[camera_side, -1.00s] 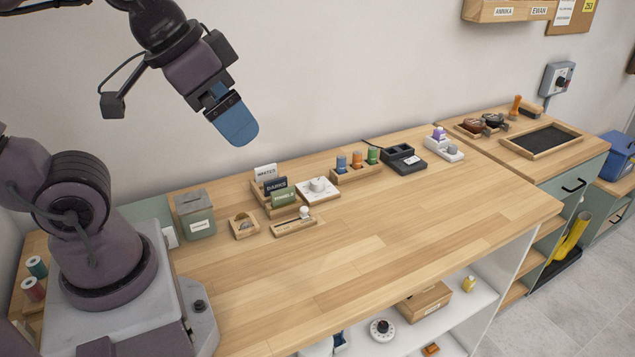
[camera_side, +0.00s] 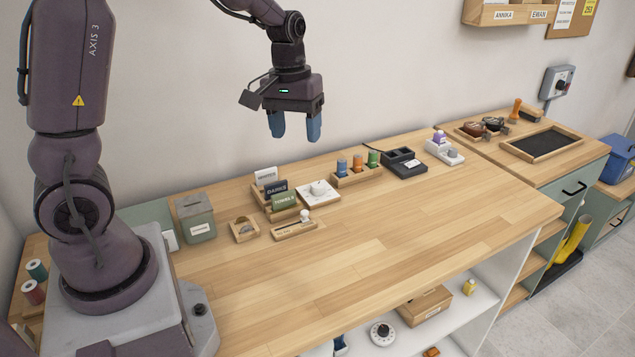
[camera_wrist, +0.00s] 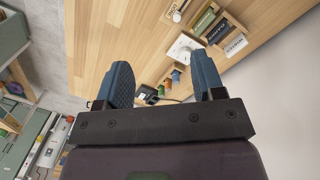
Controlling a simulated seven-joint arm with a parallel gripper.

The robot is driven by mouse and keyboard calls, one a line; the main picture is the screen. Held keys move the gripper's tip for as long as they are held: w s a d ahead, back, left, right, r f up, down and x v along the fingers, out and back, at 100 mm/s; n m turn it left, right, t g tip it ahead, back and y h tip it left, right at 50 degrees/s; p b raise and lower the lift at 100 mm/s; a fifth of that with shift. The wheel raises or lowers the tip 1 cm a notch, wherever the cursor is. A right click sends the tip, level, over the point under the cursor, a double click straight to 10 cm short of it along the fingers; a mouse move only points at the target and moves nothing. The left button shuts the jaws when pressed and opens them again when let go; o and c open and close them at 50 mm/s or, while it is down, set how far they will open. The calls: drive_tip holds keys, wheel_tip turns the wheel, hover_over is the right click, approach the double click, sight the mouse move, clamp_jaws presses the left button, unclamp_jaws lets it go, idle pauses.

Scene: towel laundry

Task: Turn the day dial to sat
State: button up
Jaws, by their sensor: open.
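The dial (camera_side: 318,191) is a white square plate with a round white knob. My gripper (camera_side: 295,130) hangs in the air well above the worktop, behind and left of the dial in the side view. Its two blue fingers point down, apart and empty; they also show in the wrist view (camera_wrist: 163,62).
A card holder with labelled cards (camera_side: 282,199) stands left of the dial. A rack of coloured spools (camera_side: 357,174) and a black device (camera_side: 404,163) are to the right. A lidded tin (camera_side: 195,218) stands further left. The front worktop (camera_side: 400,225) is clear.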

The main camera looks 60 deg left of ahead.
sight(318, 185)
drive_tip(key=w+a+f+n, duration=1.1)
drive_tip(key=a, duration=0.2)
drive_tip(key=shift+y, duration=0.4)
wheel_tip(318, 185, down, 12)
drive_tip(key=shift+d, duration=0.15)
drive_tip(key=shift+c, duration=0.3)
drive_tip(key=c, duration=0.9)
drive_tip(key=shift+o, duration=0.2)
drive_tip(key=shift+m, duration=0.3)
drive_tip(key=shift+m, duration=0.3)
